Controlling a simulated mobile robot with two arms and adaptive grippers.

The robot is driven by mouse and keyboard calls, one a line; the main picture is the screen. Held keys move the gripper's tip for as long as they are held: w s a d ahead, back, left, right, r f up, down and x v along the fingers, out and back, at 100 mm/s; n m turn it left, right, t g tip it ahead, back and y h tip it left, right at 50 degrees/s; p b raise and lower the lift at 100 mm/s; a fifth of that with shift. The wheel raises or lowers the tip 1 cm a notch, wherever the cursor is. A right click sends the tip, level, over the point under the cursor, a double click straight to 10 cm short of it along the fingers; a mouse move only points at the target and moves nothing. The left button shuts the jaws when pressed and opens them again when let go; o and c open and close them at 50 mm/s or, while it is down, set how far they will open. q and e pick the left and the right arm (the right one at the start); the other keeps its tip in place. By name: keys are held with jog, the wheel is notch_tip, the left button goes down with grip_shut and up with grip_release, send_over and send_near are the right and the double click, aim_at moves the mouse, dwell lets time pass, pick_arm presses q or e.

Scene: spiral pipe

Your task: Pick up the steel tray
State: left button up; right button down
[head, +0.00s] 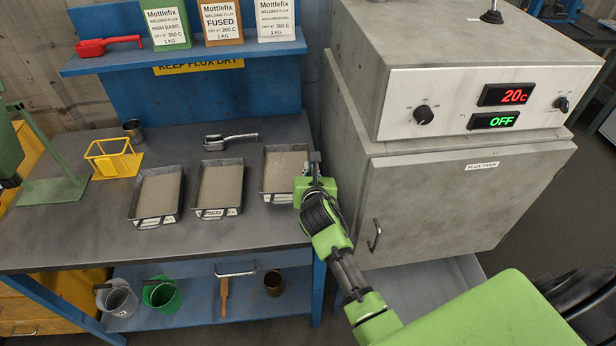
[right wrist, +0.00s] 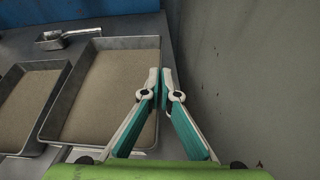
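Three grey steel trays filled with tan granular flux lie in a row on the workbench: a left tray (head: 133,205), a middle tray (head: 197,190) and a right tray (head: 264,172). In the right wrist view the right tray (right wrist: 99,43) fills the middle left. My right gripper (head: 313,165) is at the right tray's right side. In the right wrist view its fingertips (right wrist: 160,78) are close together, one on each side of the tray's right wall, pinching it. The tray appears to rest on the bench. My left gripper is not in view.
A grey flux oven (head: 470,190) stands right of the bench (head: 60,240), its door shut. A metal scoop (head: 230,139) lies behind the trays, with a yellow wire holder (head: 113,160) and a cup (head: 133,130) to the left. A blue shelf (head: 190,60) holds flux boxes.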

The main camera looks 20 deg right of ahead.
jog(key=s+a+r, duration=0.1)
jog(key=s+r, duration=0.8)
jog(key=s, duration=0.4)
jog(key=shift+s+a+r+b, duration=0.15)
jog(key=shift+s+a+b, duration=0.1)
jog(key=shift+b, duration=0.2)
dwell(0.6)
